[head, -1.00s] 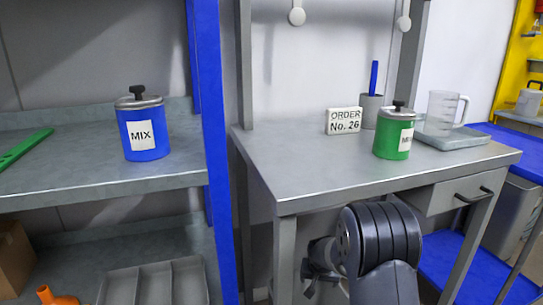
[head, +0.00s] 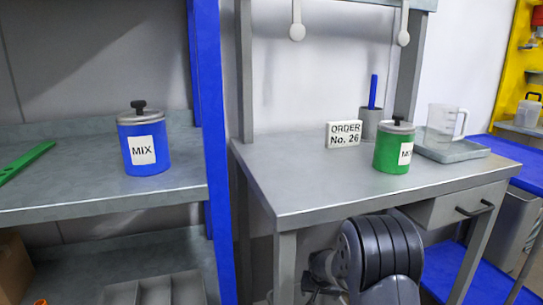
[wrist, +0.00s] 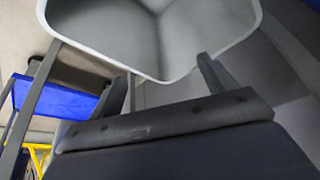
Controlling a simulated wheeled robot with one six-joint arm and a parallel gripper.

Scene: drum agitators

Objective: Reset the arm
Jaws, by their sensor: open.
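My arm (head: 382,262) is folded low in front of the grey workbench in the head view. My gripper (head: 312,287) is below the bench top at the left of the arm, partly hidden by it. In the wrist view, my gripper (wrist: 165,85) has its two fingers wide apart with nothing between them. A grey panel edge lies beyond the fingertips there; I cannot tell what part it is.
The workbench (head: 300,190) holds a green MIX drum (head: 393,150), an order sign (head: 344,134), a cup (head: 371,122) and a measuring jug (head: 440,126) on a tray (head: 455,152). A blue MIX drum (head: 145,145) stands on the left shelf (head: 80,200). A blue post (head: 212,150) stands between.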

